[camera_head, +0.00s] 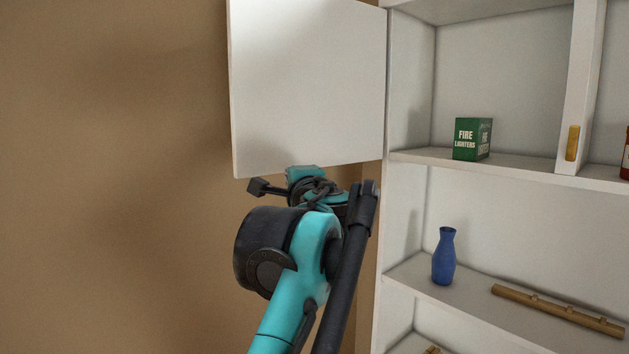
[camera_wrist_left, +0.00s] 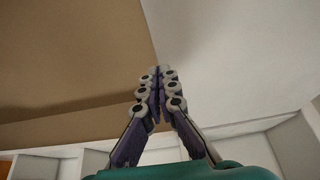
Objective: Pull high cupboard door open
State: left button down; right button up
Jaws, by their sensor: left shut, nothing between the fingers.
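The white high cupboard door (camera_head: 308,85) stands swung out to the left of the cupboard, showing a plain face with no handle on it. The compartment beside it is open to view. My left arm reaches up to just below the door's lower edge in the head view; its fingers are hidden there. In the left wrist view my left gripper (camera_wrist_left: 158,76) is shut and empty, pointing up along the edge of a pale flat surface, probably the door (camera_wrist_left: 225,65). I cannot tell whether it touches. My right gripper is not in view.
A green fire lighters box (camera_head: 472,139) stands on the upper shelf (camera_head: 520,166). A narrow white upright panel (camera_head: 583,85) carries a yellow handle (camera_head: 572,143). Below are a blue vase (camera_head: 444,257) and a wooden bar (camera_head: 556,311). Bare brown wall (camera_head: 110,170) fills the left.

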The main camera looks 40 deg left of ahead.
aim_at(273, 173)
pick_arm(q)
jog(key=a, duration=0.6)
jog(key=shift+s+a, duration=0.1)
jog(key=shift+a, duration=0.05)
jog(key=shift+w+a, duration=0.35)
jog(key=shift+a, duration=0.05)
jog(key=shift+s, duration=0.15)
